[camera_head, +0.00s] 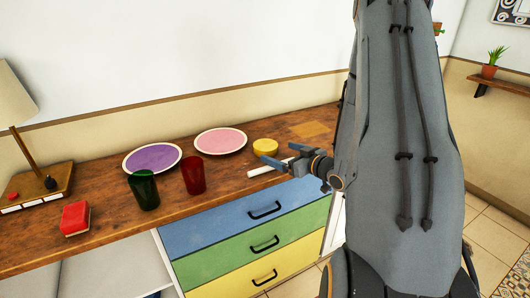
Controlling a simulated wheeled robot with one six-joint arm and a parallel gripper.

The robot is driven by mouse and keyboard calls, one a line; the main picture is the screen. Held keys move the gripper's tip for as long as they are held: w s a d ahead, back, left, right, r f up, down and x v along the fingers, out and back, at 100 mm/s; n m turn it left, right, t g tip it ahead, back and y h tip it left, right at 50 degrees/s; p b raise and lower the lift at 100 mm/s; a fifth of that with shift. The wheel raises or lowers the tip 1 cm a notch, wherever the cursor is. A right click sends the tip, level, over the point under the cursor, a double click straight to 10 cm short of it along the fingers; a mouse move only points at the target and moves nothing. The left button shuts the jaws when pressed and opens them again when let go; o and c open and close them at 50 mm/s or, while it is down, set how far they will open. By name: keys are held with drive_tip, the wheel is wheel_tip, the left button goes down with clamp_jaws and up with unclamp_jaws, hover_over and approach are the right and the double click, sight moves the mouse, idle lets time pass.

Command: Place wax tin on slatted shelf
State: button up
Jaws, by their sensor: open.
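Nothing shows between the fingers. I cannot tell whether a finger touches the tin. No shelf with clear slats shows; a small wooden wall shelf (506,87) is at the far right, and I cannot tell if it is slatted. My arm hides the middle right of the view.
A pink plate (221,141), purple plate (152,159), red cup (193,176), green cup (144,190), red block (75,218) and lamp (22,130) stand on the counter (110,215). A white bar (267,168) lies below my gripper. A potted plant (490,66) occupies the wall shelf.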

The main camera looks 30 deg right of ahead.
sight(271, 148)
drive_tip(key=shift+p+x, duration=0.3)
drive_tip(key=shift+x, duration=1.15)
drive_tip(key=x, duration=0.3)
drive_tip(key=p+x, duration=0.1)
drive_tip(key=shift+w+d+f, duration=0.1)
drive_tip(key=shift+w+d, duration=0.1)
drive_tip(key=shift+w, duration=0.25)
drive_tip(key=shift+c, duration=0.4)
drive_tip(key=c, duration=1.5)
